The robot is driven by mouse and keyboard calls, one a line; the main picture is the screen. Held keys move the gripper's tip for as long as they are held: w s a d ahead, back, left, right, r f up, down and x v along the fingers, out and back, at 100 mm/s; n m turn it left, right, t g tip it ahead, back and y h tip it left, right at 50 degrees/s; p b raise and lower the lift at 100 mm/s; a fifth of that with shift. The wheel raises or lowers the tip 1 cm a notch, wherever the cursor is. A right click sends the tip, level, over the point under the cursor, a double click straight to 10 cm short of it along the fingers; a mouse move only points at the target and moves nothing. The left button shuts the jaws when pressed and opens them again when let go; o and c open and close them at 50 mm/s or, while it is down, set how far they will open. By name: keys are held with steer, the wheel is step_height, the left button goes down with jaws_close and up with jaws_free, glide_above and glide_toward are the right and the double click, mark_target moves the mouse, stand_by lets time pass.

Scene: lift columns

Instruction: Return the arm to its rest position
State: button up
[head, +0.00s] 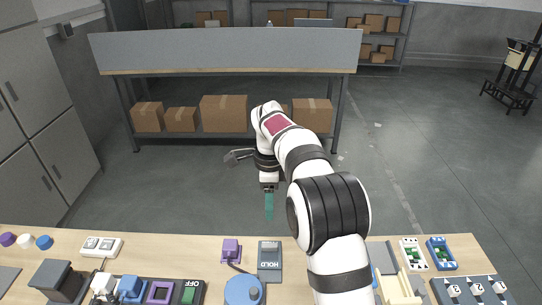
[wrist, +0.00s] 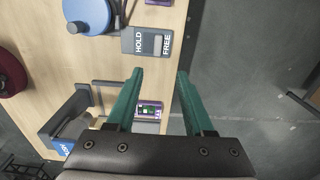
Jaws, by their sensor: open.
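My gripper (head: 269,214) hangs in the air, appearing just past the table's far edge in the head view, with its teal fingers pointing down. In the wrist view its two teal fingers (wrist: 160,76) are spread apart with nothing between them. My white and black arm reaches up from the lower right and bends over toward the far side. The gripper touches nothing that I can see.
The wooden table (head: 150,247) holds a grey HOLD panel (head: 270,250), a blue round part (head: 243,291), a purple block (head: 231,248), and green-and-white modules (head: 412,254) at right. Bare floor (head: 210,190) lies beyond, before a grey workbench (head: 230,50).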

steer(key=s+d+r+n+y, duration=0.1)
steer(key=s+d+r+n, duration=0.25)
steer(key=s, duration=0.65)
steer(key=s+d+r+n, duration=0.3)
steer(key=s+r, duration=0.2)
steer(key=s, duration=0.4)
steer(key=s+f+n, duration=0.2)
steer(key=s+n, duration=0.1)
steer(key=s, duration=0.5)
steer(key=s+d+f+n, duration=0.1)
steer(key=s+f+n, duration=0.2)
steer(key=s, duration=0.6)
steer(key=shift+s+y, duration=0.2)
steer(key=shift+y, duration=0.2)
